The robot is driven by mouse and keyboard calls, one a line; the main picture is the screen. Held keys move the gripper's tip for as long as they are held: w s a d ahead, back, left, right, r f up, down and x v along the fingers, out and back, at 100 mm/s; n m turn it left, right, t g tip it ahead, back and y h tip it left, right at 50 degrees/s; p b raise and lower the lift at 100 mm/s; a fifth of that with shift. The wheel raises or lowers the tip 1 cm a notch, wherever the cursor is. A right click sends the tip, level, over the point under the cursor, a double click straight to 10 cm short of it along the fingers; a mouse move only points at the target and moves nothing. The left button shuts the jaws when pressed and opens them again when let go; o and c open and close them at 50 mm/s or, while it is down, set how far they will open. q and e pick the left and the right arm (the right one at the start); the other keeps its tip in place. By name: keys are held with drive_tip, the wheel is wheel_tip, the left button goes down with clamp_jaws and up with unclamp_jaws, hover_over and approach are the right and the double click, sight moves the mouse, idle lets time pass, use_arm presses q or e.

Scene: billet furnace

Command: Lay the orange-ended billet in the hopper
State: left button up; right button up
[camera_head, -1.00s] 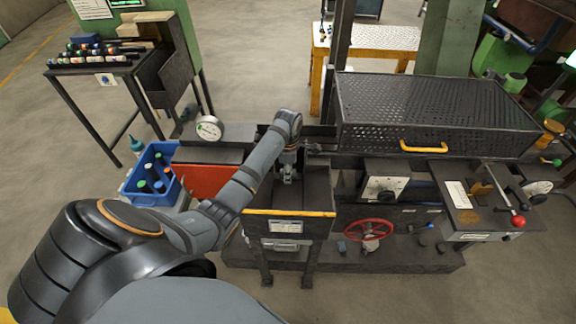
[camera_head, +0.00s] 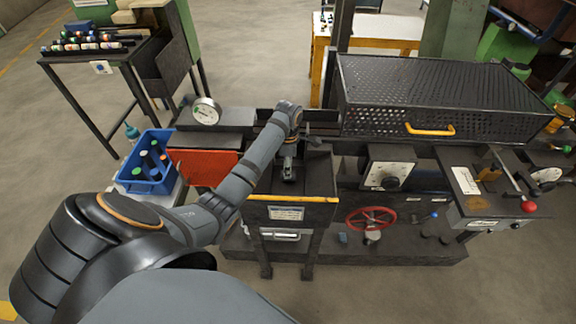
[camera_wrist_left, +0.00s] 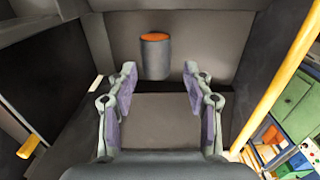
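The orange-ended billet (camera_wrist_left: 155,58) is a short dark cylinder with an orange end face, seen in the left wrist view. It is inside the dark metal hopper (camera_wrist_left: 240,35), just beyond my fingertips and in line with the gap between them. My left gripper (camera_wrist_left: 160,80) is open, with clear space between the fingers and the billet on both sides. In the head view my left gripper (camera_head: 288,172) reaches down into the hopper (camera_head: 318,178), behind its yellow front edge. The billet cannot be made out there. My right gripper is not in view.
A blue crate (camera_head: 124,178) with several coloured-ended billets stands left of the hopper. A rack table (camera_head: 95,64) with more billets is at the back left. A perforated cover (camera_head: 430,85) with a yellow handle and a control panel (camera_head: 470,190) stand on the right.

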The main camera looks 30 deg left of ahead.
use_arm(q)
drive_tip(key=shift+o, duration=0.6)
wheel_tip(320, 180, up, 7)
drive_tip(key=shift+r, duration=0.15)
